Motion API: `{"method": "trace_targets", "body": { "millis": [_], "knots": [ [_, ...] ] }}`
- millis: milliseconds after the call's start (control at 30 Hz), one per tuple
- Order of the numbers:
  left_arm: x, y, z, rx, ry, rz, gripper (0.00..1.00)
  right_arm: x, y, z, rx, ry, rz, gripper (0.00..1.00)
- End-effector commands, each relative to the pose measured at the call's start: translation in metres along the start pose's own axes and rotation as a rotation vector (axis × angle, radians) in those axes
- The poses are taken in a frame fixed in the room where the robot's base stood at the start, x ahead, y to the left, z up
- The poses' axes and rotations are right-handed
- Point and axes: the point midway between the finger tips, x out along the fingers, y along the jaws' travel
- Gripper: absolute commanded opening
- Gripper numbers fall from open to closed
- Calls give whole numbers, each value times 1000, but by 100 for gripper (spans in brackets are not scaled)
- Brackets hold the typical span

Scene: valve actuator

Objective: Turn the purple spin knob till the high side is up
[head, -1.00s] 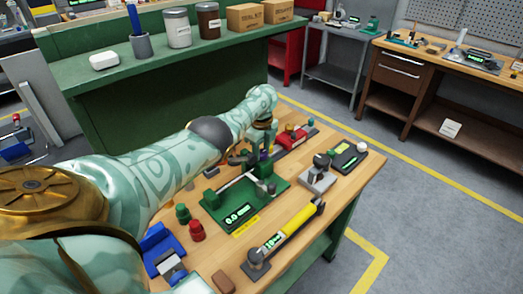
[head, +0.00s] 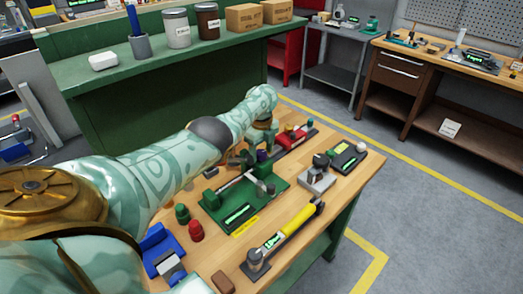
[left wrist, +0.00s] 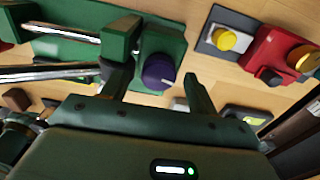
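The purple spin knob (left wrist: 157,72) sits on the end block of a green fixture (left wrist: 75,18) with shiny rods. A small pale mark shows at its lower right edge in the left wrist view. In the head view the knob (head: 262,156) is small, behind the green fixture (head: 232,217). My left gripper (left wrist: 160,78) is open. Its fingers stand on either side of the knob in the wrist view, with gaps showing; depth is hard to tell. In the head view the gripper (head: 263,142) is just above the knob, partly hidden. My right gripper is not in view.
A red device (head: 291,137) lies behind the fixture. A grey block (head: 318,177) and a dark device (head: 347,158) stand right of it. A yellow cylinder tool (head: 290,228) lies in front. Green (head: 182,213) and red (head: 196,231) pieces stand at left.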

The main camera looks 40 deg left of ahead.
Motion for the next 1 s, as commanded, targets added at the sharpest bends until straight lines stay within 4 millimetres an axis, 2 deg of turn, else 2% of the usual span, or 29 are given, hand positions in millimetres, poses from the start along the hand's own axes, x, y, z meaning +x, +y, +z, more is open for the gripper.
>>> {"method": "trace_targets", "body": {
  "millis": [133,233,367,500,700,833,1000],
  "knots": [
    [-3,0,0,0,-1,1,59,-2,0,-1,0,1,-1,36],
    [-15,0,0,1,-1,0,59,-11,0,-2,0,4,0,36],
    [-46,0,0,0,-1,-2,59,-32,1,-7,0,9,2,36],
    [-87,-1,0,0,-1,-4,59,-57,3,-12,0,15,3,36],
    [-134,-1,0,1,-1,-3,59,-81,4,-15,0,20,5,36],
    [-153,-1,0,1,0,-1,59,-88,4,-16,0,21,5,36],
    [-163,-1,0,1,-1,0,59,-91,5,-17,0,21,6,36]
  ]
}}
